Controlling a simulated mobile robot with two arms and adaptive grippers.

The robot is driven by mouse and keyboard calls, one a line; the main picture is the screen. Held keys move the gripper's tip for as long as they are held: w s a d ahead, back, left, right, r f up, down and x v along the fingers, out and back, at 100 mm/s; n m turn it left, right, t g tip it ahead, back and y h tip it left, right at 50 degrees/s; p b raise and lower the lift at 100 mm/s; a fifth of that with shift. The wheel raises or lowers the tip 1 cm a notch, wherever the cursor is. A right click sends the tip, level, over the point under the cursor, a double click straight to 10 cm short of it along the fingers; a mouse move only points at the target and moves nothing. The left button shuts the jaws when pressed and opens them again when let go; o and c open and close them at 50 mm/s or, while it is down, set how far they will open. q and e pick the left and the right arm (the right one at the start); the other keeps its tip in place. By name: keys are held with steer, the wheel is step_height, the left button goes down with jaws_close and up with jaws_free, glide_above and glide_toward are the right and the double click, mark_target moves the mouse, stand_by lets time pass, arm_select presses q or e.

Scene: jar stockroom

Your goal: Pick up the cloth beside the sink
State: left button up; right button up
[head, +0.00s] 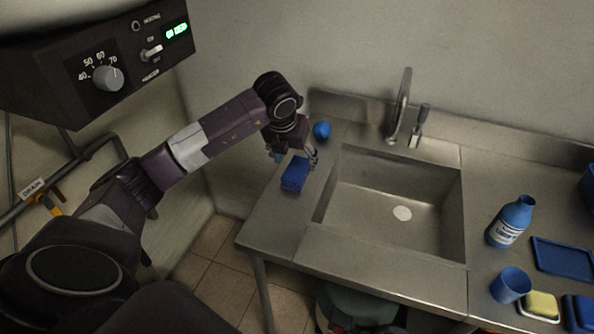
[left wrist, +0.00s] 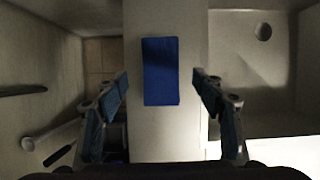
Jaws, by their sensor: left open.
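A folded blue cloth (head: 295,174) lies on the steel counter just left of the sink (head: 390,205). In the left wrist view the cloth (left wrist: 160,71) is a dark blue upright rectangle, centred ahead of the fingers. My left gripper (head: 292,158) is over the counter by the cloth's far end. In the left wrist view the left gripper (left wrist: 160,92) is open and empty, with one finger on each side of the cloth's line. The gap between fingers and cloth cannot be judged exactly. My right gripper is not in view.
A blue ball-like item (head: 322,130) sits behind my gripper near the wall. The faucet (head: 402,105) stands behind the sink. A blue bottle (head: 511,222), blue cup (head: 511,285), yellow sponge (head: 541,304) and blue tray (head: 563,259) are right of the sink. A control box (head: 110,65) hangs upper left.

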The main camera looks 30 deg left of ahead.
mark_target(296, 169)
arm_select(q)
steer(key=p+x, duration=0.1)
steer(key=x, duration=0.3)
steer(key=shift+f, duration=0.15)
steer(key=shift+f+b, duration=0.2)
steer(key=shift+b, duration=0.1)
stand_by(0.3)
steer(key=c, duration=1.3)
